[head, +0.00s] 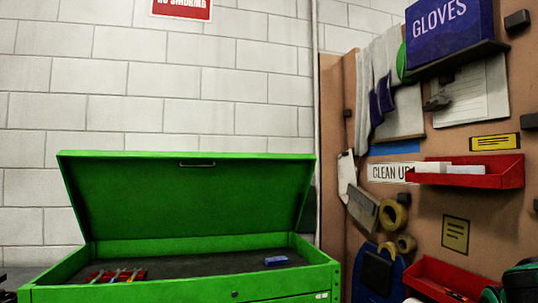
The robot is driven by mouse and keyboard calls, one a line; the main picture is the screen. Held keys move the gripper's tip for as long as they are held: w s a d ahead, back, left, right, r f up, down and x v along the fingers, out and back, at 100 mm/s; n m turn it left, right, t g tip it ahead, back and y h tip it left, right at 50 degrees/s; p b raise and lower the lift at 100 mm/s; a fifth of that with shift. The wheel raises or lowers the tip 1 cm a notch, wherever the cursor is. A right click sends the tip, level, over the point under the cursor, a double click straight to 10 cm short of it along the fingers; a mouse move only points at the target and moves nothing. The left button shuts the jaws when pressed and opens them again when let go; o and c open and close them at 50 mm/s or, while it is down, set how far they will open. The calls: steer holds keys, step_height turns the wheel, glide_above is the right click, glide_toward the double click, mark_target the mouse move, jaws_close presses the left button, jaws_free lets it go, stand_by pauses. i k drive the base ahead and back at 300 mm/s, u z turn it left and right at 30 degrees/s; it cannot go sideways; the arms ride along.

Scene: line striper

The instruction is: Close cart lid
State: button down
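A green tool cart (190,291) stands at the lower left of the head view. Its green lid (185,200) is raised and leans back a little past upright toward the wall, so the top compartment is open. A small metal handle (197,164) sits near the lid's upper edge. Inside the compartment, several red and blue tools (117,275) lie at the left and a small blue box (276,261) lies at the right. My gripper is not in view.
A brown pegboard (440,212) fills the right side. It holds a blue gloves box (448,32), red trays (468,171), tape rolls (392,214) and papers. A white block wall (160,110) stands behind the cart. The space above the compartment is clear.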

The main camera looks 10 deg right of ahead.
mark_target(113, 194)
steer(key=u, duration=0.1)
steer(key=i, duration=1.1)
steer(key=u, duration=0.55)
